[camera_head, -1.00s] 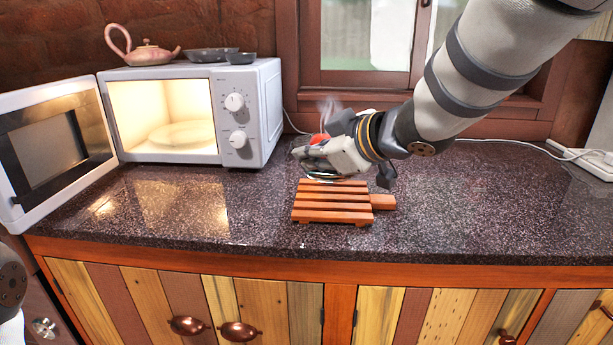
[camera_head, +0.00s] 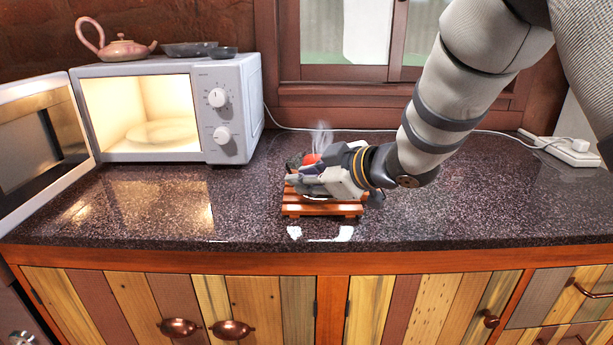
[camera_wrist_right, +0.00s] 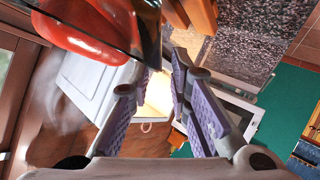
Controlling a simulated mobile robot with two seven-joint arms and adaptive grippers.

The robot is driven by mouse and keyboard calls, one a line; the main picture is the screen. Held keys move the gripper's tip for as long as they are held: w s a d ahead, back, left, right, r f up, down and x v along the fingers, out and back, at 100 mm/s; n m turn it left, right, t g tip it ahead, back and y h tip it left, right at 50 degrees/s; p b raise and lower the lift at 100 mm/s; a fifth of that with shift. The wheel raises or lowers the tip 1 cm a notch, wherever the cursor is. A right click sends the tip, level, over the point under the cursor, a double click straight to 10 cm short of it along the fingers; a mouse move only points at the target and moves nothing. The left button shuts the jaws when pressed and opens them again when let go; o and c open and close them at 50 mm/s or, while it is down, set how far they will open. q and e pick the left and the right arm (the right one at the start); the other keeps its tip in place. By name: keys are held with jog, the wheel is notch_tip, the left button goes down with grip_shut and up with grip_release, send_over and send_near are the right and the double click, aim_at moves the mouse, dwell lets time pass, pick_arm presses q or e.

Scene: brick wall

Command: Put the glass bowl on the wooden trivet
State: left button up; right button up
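The glass bowl (camera_wrist_right: 150,42) holds a red item (camera_wrist_right: 82,38), which also shows in the head view (camera_head: 310,159). Pale wisps like steam rise above it. The bowl is at the wooden trivet (camera_head: 322,210), over its back part; my gripper hides most of the bowl, so I cannot tell whether it rests on the slats. My right gripper (camera_wrist_right: 160,66) has its purple-padded fingers on either side of the bowl's dark edge, with a narrow gap between the tips, and appears shut on it. My left gripper is out of view.
A microwave (camera_head: 228,110) with its door open (camera_head: 45,145) stands to the left. A teapot (camera_head: 120,48) and dark dishes (camera_head: 190,48) sit on top of it. A white power strip (camera_head: 570,150) lies at the right. The counter (camera_head: 470,200) is clear on both sides of the trivet.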

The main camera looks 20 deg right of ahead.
jog(key=shift+r, duration=0.15)
jog(key=v, duration=1.2)
